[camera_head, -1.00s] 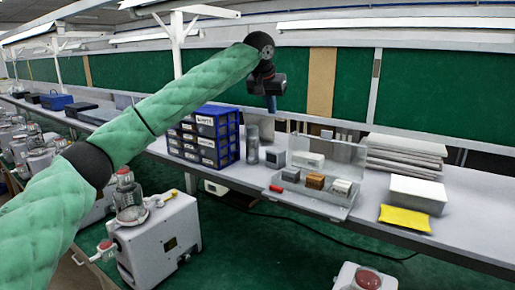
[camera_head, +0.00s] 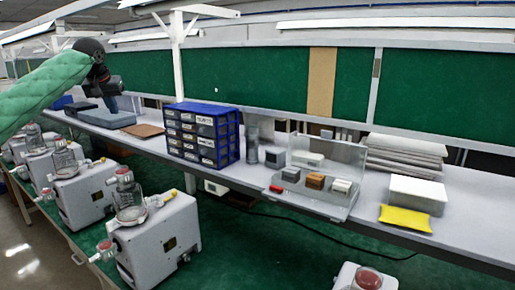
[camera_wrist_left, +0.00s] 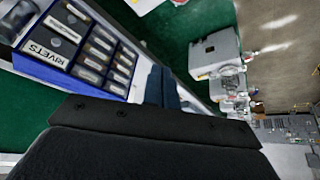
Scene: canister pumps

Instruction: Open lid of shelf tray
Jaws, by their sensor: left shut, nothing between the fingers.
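A grey shelf tray (camera_head: 337,211) stands on the long workbench at right in the head view. Its lid (camera_head: 345,157) looks like a grey see-through panel and stands raised at the tray's back edge. Several small blocks sit in the tray, among them a brown block (camera_head: 315,181) and a red piece (camera_head: 276,189). My left gripper (camera_head: 113,108) is shut and empty, far left of the tray, above the left part of the bench. Its fingers (camera_wrist_left: 162,88) show close together in the left wrist view. My right gripper is not in view.
A blue drawer cabinet (camera_head: 203,134) stands between my left gripper and the tray; it also shows in the wrist view (camera_wrist_left: 75,45). A white box (camera_head: 418,190), a yellow piece (camera_head: 405,218) and stacked grey sheets (camera_head: 404,156) lie right of the tray. Several pumps stand in front.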

